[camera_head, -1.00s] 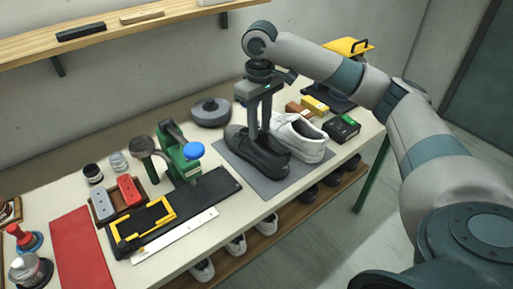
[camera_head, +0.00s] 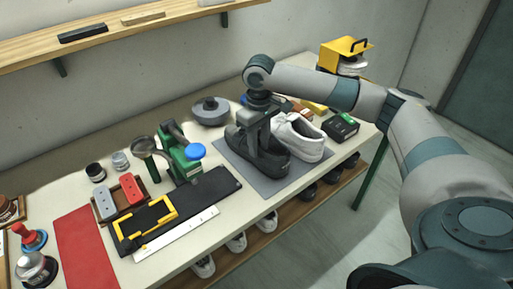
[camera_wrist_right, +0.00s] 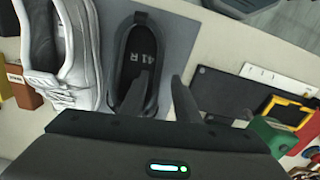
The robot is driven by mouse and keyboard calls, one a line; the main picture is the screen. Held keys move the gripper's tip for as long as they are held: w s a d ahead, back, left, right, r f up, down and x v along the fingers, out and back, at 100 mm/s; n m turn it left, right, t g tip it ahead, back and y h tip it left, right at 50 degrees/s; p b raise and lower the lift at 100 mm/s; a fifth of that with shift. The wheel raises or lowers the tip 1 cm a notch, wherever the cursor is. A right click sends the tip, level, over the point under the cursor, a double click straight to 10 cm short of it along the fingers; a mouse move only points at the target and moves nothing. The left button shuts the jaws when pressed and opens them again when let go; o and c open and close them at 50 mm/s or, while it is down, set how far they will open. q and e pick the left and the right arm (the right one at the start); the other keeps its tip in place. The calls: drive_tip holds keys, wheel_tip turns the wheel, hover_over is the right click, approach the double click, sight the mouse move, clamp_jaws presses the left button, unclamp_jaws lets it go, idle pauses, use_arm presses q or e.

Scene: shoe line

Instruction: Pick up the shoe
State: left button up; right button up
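A black shoe (camera_head: 273,167) rests on a grey mat (camera_head: 272,188), left of a white shoe (camera_head: 302,139). My right gripper (camera_head: 258,146) points down low over the black shoe's opening. In the right wrist view, the fingers of my right gripper (camera_wrist_right: 160,88) are apart. One finger reaches into the opening of the black shoe (camera_wrist_right: 137,62), marked 41 R inside. The other is outside its right side, with the shoe's wall between them. Contact with the wall cannot be told. My left gripper is not in view.
A green tool with a blue knob (camera_head: 186,160) and a black strip (camera_head: 215,185) lie left of the mat. A round grey object (camera_head: 211,112) stands behind. Small boxes (camera_head: 340,127) lie to the right. A shelf (camera_head: 265,238) with shoes runs below the table.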

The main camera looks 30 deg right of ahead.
sight(258, 164)
drive_tip(key=shift+f+p, duration=0.65)
drive_tip(key=shift+f, duration=1.5)
clamp_jaws()
